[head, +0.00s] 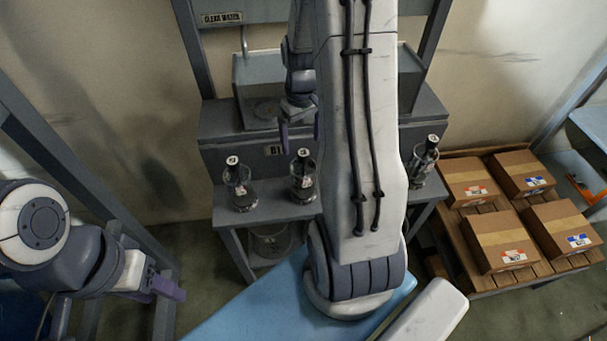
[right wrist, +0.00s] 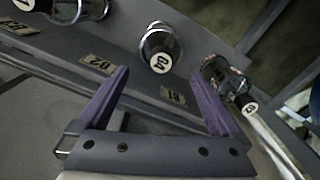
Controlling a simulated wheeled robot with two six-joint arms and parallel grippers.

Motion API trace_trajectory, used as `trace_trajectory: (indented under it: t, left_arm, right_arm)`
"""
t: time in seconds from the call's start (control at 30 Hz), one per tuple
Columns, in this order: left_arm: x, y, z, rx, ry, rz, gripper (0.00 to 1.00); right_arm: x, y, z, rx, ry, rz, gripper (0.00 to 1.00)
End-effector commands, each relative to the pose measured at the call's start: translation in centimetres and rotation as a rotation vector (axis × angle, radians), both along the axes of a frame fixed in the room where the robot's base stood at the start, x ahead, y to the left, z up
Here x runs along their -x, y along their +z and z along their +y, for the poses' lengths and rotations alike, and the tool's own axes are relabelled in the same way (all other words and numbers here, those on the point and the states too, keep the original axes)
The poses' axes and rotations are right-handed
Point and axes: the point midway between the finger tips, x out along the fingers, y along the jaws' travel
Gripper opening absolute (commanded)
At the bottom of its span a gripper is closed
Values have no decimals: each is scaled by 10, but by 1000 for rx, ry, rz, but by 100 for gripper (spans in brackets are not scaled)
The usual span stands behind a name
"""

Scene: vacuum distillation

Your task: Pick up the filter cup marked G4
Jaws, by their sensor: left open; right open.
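The filter cup marked G4 (right wrist: 160,47) is a dark cup in a clear glass holder, with a round white mark on its end. It appears to be the middle cup (head: 303,176) in the head view, where its mark is too small to read. My right gripper (head: 300,130) is open and empty, behind and above that cup. In the right wrist view its purple fingers (right wrist: 160,76) point toward the G4 cup, apart from it. My left gripper (head: 160,280) is open and empty at the lower left, far from the cups.
Similar cups stand to the left (head: 238,186) and right (head: 423,160) on the grey bench (head: 225,212). My right arm hides the bench between. Cardboard boxes (head: 500,240) sit on a pallet at right.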

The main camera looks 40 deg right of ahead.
Motion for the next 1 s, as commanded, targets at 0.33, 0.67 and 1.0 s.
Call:
trace_trajectory:
  t: [0.33,0.67,1.0]
  left_arm:
    - [0,-1,0,0,0,0,50]
    - [0,3,0,0,0,0,50]
    - [0,3,0,0,0,0,50]
  right_arm:
    - [2,-42,1,-1,1,2,100]
    - [10,-85,3,-3,2,4,100]
    - [9,-92,2,0,2,0,92]
